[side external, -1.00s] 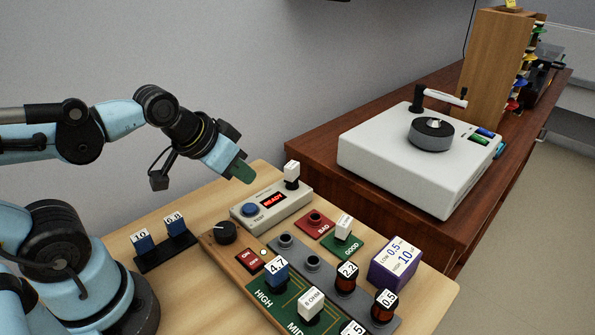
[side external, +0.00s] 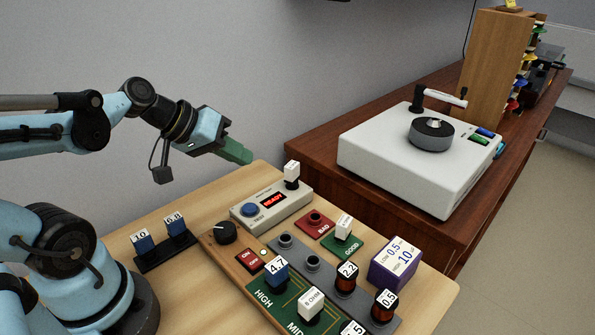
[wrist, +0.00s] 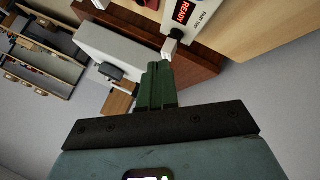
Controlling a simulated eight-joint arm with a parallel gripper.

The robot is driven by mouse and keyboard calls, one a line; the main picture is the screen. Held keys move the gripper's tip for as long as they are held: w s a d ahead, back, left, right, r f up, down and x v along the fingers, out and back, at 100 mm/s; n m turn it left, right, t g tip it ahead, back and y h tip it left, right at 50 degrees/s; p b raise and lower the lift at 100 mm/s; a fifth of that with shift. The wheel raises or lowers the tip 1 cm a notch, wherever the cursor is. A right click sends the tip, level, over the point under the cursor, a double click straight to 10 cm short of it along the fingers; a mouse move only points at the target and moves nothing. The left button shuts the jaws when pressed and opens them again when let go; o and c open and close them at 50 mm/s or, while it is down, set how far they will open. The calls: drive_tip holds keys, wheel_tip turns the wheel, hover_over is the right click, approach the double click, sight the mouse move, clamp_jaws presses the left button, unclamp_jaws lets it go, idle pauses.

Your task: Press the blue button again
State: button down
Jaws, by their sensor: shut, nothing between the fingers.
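The blue button (side external: 250,209) is on the left of the grey tester box (side external: 278,212), above the word TEST. The box's red display (side external: 272,200) reads READY; it also shows in the wrist view (wrist: 183,11). A white-topped block (side external: 292,171) stands at the box's right end. My gripper (side external: 247,157) has green fingers, shut and empty, held in the air above and behind the box, apart from the button. In the wrist view the closed fingertips (wrist: 159,68) point toward the white block; the button is out of that view.
A black knob (side external: 226,232), red BAD pad (side external: 314,223) and green GOOD pad (side external: 347,248) with a white block surround the tester. Labelled parts stand on the front board. A purple box (side external: 395,264) is at the right. A white turntable (side external: 415,160) sits on the brown bench behind.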

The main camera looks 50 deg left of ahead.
sight(244, 208)
drive_tip(key=shift+f, duration=0.1)
drive_tip(key=shift+f, duration=4.3)
drive_tip(key=shift+f, duration=0.1)
drive_tip(key=shift+f, duration=0.35)
drive_tip(key=shift+r, duration=0.2)
drive_tip(key=shift+r, duration=0.25)
drive_tip(key=shift+r, duration=0.1)
drive_tip(key=shift+r, duration=2.4)
